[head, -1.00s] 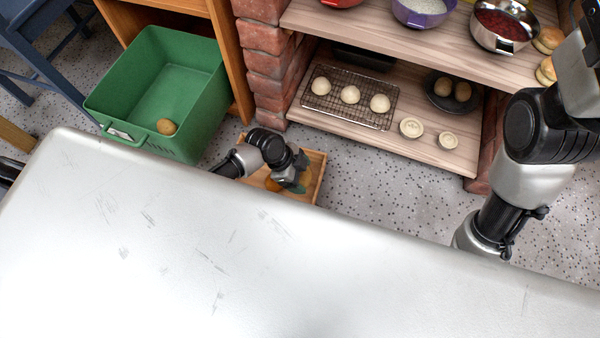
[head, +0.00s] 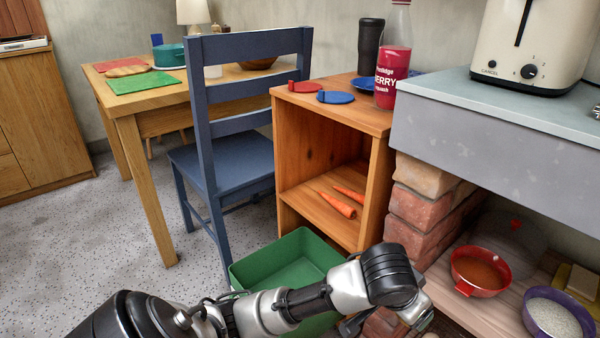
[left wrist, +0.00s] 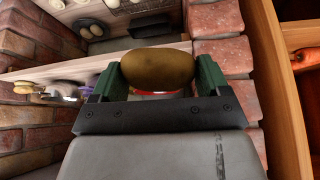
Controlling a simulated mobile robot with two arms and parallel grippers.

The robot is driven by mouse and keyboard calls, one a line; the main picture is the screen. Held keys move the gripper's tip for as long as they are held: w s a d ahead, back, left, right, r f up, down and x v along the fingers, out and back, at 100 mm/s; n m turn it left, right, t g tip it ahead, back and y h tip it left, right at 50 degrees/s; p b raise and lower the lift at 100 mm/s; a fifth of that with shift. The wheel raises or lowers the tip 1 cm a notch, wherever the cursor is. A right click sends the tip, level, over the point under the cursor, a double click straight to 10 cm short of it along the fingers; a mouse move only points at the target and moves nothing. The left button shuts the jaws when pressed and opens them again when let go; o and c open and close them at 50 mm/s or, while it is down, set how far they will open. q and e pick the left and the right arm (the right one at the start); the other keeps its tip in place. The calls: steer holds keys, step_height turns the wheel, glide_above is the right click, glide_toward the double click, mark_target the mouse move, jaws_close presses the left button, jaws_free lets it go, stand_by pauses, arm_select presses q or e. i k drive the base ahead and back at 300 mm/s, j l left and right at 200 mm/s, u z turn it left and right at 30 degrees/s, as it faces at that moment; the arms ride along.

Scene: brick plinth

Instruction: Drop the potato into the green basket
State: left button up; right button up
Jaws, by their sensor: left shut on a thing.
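A brown potato (left wrist: 158,67) is between the two green-padded fingers of my left gripper (left wrist: 157,76) in the left wrist view. The gripper is shut on it. The green basket (head: 262,263) stands on the floor at the bottom centre of the head view. My left arm crosses in front of the basket, and the wrist is at its right side, by the brick pillar. The arm hides part of the basket, and no potato shows in the visible part of its inside. The held potato cannot be made out in the head view. My right gripper is not in view.
An orange wooden cabinet (head: 285,153) with carrots (head: 337,204) stands behind the basket. A blue chair (head: 205,120) is to its left. The brick pillar (head: 425,205) and a shelf with a red bowl (head: 480,272) are to the right. Floor at left is clear.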

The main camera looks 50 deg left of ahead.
mark_target(305, 276)
steer(key=j, duration=2.1)
